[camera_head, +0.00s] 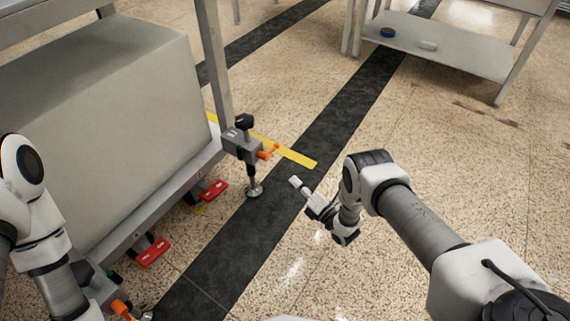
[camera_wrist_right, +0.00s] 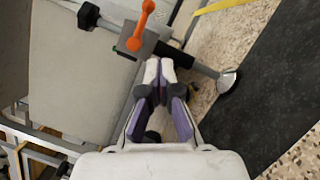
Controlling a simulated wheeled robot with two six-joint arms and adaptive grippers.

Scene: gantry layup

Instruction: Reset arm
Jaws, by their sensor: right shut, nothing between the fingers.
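My right arm comes in from the right in the head view, bent at the elbow. Its gripper (camera_head: 297,184) is shut and empty, held over the floor just right of the cart's levelling foot. In the right wrist view the right gripper's fingertips (camera_wrist_right: 160,72) are together with nothing between them. My left arm shows at the left edge of the head view; its gripper is out of view.
A grey cart with a large grey box (camera_head: 120,130) stands at left. Its corner clamp with an orange handle (camera_head: 268,152) and foot (camera_head: 254,190) is close to my right gripper. Red pedals (camera_head: 214,190) sit low. A table shelf (camera_head: 440,45) stands at back right. Floor between is free.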

